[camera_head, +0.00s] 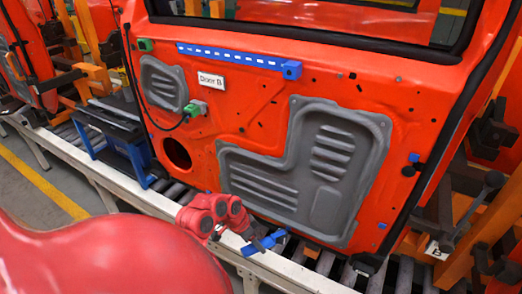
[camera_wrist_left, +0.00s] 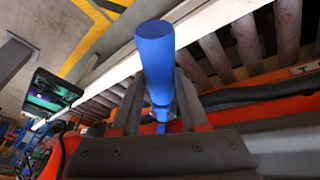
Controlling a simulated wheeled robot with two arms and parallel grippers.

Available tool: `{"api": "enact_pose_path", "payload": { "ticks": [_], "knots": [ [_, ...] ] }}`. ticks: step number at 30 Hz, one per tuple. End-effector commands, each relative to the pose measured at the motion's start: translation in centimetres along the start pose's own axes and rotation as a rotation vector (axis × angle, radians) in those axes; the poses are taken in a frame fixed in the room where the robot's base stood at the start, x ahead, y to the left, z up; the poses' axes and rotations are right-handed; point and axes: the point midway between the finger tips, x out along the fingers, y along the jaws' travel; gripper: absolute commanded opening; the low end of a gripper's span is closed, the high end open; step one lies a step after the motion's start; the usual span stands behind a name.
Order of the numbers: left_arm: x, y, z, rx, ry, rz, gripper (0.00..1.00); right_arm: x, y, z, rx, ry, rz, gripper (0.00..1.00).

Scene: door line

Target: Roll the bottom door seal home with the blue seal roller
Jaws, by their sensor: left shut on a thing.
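The orange-red door (camera_head: 262,120), labelled "Door B", stands upright on the roller line. My left gripper (camera_head: 262,241) is at the door's lower edge, left of its middle. It is shut on the blue seal roller (camera_head: 267,242), whose thick blue handle (camera_wrist_left: 155,65) stands up between the fingers (camera_wrist_left: 158,108) in the left wrist view. A black strip that looks like the bottom seal (camera_wrist_left: 262,94) runs along the door edge right of the gripper in the wrist view. Whether the roller touches the seal I cannot tell. My right gripper is not in view.
A pale rail (camera_head: 130,198) and conveyor rollers run below the door. A blue stand (camera_head: 113,147) with a dark tray is at left. A blue bar (camera_head: 238,59) is on the upper door, and a dark cable hangs at its left. Orange fixtures (camera_head: 480,215) stand close at right.

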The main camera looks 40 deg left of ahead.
Motion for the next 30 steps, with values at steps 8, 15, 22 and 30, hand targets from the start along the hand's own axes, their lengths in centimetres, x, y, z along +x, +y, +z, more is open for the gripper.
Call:
{"api": "enact_pose_path", "payload": {
  "ticks": [8,15,22,30],
  "knots": [
    [-0.5,-1.3,0.9,-0.001,0.002,-0.002,0.0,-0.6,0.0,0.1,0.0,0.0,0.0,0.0],
    [-1.0,-2.3,1.5,0.001,0.0,-0.001,0.0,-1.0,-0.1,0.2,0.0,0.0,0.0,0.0],
    [-1.2,-3.2,1.9,0.001,0.002,-0.003,0.0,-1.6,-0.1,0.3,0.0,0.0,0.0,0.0],
    [-1.8,-4.7,2.7,-0.001,0.002,-0.001,0.0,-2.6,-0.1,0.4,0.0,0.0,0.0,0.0]
  ]
}}
